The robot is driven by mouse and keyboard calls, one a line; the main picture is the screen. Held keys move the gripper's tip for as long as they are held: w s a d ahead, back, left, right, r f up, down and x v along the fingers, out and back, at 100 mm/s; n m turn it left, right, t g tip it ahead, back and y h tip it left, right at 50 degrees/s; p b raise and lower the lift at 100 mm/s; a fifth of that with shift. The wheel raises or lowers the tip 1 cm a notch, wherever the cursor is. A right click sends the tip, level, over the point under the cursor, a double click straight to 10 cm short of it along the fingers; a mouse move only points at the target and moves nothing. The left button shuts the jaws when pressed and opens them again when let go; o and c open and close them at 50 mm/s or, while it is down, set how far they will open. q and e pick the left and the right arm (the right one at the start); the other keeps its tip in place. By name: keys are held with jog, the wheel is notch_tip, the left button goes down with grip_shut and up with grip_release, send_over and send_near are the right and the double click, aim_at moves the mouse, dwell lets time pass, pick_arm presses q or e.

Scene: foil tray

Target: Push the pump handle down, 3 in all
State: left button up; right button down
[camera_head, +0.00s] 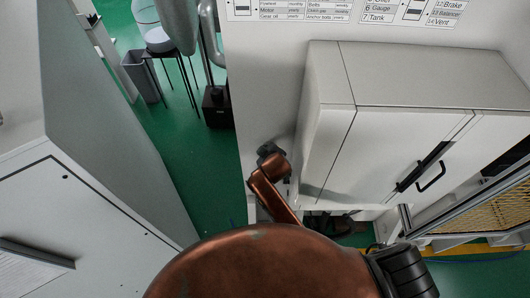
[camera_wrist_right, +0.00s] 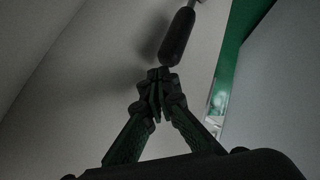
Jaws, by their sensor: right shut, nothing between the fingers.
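In the right wrist view, a dark, rounded, elongated grip (camera_wrist_right: 177,38) on a thin pale metal rod shows at the top; it looks like the pump handle. My right gripper (camera_wrist_right: 155,78) is shut and empty, its fingertips together just below the lower end of that grip. I cannot tell whether they touch it. In the head view, copper-coloured arm parts of mine fill the bottom middle, and neither the handle nor the right gripper can be made out clearly. The pump's body is not clearly visible. My left gripper is not in view.
A pale cabinet (camera_head: 420,80) with dark handles stands at the right. A grey cabinet (camera_head: 90,200) stands at the left. Green floor (camera_head: 165,135) runs between them, with a bin (camera_head: 141,77) and a stool (camera_head: 160,46) farther back. A yellow mesh panel (camera_head: 480,208) is at the right edge.

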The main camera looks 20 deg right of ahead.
jog(key=shift+s+f+b, duration=0.1)
jog(key=shift+f+b, duration=1)
jog(key=shift+f, duration=1.65)
dwell(1.8)
jog(key=shift+r, duration=0.1)
jog(key=shift+r+p, duration=1.55)
jog(key=shift+r, duration=1.5)
jog(key=shift+r, duration=2.5)
jog(key=shift+a, duration=0.1)
